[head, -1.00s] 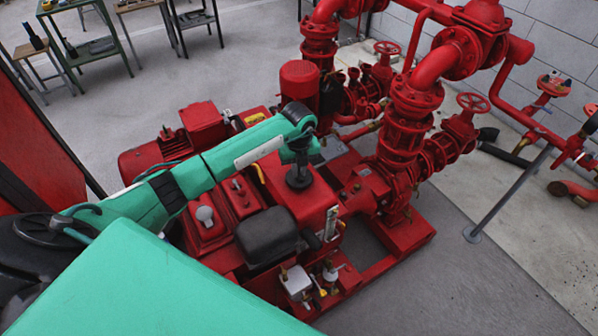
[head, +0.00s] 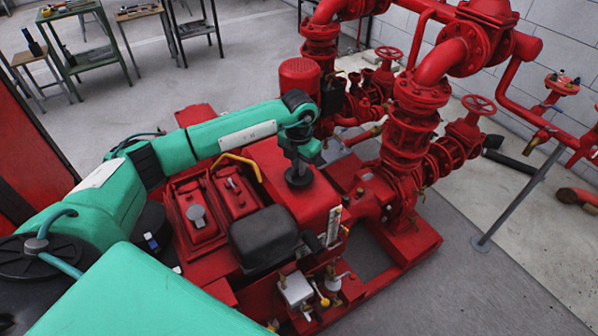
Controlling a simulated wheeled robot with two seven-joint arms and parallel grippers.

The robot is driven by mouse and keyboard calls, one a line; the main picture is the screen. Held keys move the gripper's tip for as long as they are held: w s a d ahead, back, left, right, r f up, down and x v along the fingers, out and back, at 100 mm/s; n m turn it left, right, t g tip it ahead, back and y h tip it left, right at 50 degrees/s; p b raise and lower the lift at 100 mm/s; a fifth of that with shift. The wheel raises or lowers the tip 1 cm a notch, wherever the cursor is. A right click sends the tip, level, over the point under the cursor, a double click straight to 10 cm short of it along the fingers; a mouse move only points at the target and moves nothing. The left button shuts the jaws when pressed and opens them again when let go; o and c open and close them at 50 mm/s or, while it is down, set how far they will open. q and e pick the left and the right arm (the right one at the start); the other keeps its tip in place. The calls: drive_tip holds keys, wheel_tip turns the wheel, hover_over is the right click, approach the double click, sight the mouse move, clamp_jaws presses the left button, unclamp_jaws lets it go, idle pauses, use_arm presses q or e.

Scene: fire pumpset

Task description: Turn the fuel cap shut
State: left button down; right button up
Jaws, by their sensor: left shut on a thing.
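The fuel cap (head: 299,179) is a dark round cap on top of the red tank (head: 268,158) of the pumpset, in the middle of the head view. My left gripper (head: 298,165) points straight down over it and is shut on the cap. The wrist hides part of the cap's top, and the fingertips are small and dark here. The cap sits at the tank's top surface. My right gripper is not in view.
A black box-shaped part (head: 263,238) and a red housing with a grey knob (head: 196,215) lie in front of the tank. Red pipes and valves (head: 415,130) rise close on the right. Workbenches (head: 85,50) stand far back left, with clear floor between.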

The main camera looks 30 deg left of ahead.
use_arm(q)
drive_tip(key=m+b, duration=0.2)
drive_tip(key=shift+m, duration=0.4)
drive_tip(key=shift+m+b, duration=0.35)
drive_tip(key=shift+m, duration=0.25)
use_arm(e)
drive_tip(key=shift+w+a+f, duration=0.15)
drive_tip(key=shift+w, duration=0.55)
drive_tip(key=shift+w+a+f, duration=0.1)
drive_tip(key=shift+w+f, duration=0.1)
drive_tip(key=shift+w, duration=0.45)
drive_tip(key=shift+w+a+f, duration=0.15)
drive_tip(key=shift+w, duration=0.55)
use_arm(q)
drive_tip(key=shift+r, duration=0.1)
drive_tip(key=c, duration=1.5)
unclamp_jaws()
wheel_tip(320, 180, up, 14)
drive_tip(key=shift+f+b, duration=0.15)
drive_tip(key=shift+b, duration=0.7)
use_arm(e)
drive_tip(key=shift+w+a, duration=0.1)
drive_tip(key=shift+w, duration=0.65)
